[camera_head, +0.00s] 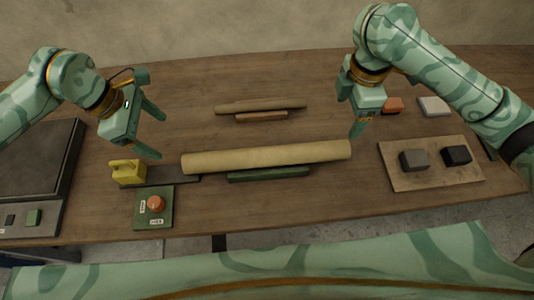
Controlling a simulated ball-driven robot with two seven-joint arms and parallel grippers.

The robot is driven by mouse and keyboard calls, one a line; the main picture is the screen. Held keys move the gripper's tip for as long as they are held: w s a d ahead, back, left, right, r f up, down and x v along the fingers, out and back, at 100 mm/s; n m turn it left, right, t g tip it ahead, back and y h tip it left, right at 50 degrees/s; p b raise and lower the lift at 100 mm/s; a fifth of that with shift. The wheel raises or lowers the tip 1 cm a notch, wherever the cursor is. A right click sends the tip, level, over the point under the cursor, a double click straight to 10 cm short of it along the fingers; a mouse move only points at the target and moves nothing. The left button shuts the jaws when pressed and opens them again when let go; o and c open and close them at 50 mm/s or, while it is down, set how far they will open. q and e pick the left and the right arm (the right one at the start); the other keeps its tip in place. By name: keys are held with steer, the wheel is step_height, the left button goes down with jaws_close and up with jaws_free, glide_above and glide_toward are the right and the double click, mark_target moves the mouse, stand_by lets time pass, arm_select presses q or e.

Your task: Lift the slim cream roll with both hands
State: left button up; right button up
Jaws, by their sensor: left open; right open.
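A long cream roll (266,157) lies level across the middle of the table, partly over a low dark green block (268,174). A thinner, browner roll (261,106) lies behind it at a low brown block (261,116). My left gripper (158,137) is open and empty, above and left of the cream roll's left end. My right gripper (350,118) is open and empty, above the cream roll's right end. Neither gripper appears to touch a roll.
A yellow block-like object (127,173) stands by the cream roll's left end, behind a green panel with an orange button (154,207). A dark flat-topped unit (35,160) is far left.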

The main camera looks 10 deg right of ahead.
mark_target(195, 158)
arm_select(q)
steer(key=x, duration=1.6)
steer(key=shift+d+f, duration=0.1)
steer(key=shift+d, duration=0.05)
arm_select(e)
step_height(195, 158, down, 16)
steer(key=shift+f, duration=0.1)
arm_select(q)
jaws_close()
arm_select(e)
jaws_close()
